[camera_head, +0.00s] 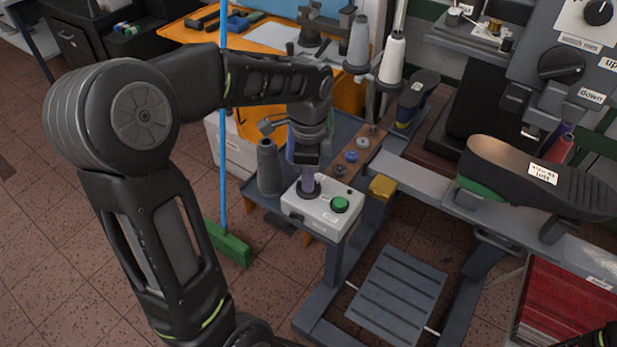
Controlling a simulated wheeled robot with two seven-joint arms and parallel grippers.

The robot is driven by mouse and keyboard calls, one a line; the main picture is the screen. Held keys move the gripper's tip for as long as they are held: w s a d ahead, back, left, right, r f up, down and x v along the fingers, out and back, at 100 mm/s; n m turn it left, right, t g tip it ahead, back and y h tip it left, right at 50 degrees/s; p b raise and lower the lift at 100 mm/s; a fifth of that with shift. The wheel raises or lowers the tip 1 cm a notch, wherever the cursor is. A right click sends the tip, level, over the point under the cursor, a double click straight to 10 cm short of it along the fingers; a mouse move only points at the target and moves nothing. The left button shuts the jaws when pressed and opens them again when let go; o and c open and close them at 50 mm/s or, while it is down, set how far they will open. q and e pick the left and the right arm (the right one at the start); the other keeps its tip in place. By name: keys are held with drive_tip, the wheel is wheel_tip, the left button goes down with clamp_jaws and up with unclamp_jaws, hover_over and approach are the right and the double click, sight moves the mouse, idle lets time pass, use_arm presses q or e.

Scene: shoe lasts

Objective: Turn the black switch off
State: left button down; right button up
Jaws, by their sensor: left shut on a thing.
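The black switch (308,193) is on the top left of a small light-grey control box (318,222), with a round green button (340,204) to its right. My left gripper (307,182) points down over the box and is shut on the black switch. The gripper hides most of the switch, so its set position cannot be made out. My right gripper is not in view.
A grey cone (269,170) stands just left of the box. A green broom (229,243) with a blue pole stands further left. A shoe last (535,178) lies over the grey machine at right. Several knobs (352,156) line the board behind the box.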

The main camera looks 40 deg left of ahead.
use_arm(q)
drive_tip(key=n, duration=0.6)
drive_tip(key=shift+n+b, duration=0.3)
drive_tip(key=shift+b, duration=0.1)
drive_tip(key=n, duration=0.5)
drive_tip(key=shift+n+b, duration=0.3)
drive_tip(key=c, duration=1.5)
unclamp_jaws()
wheel_tip(320, 180, up, 8)
drive_tip(key=shift+f, duration=0.1)
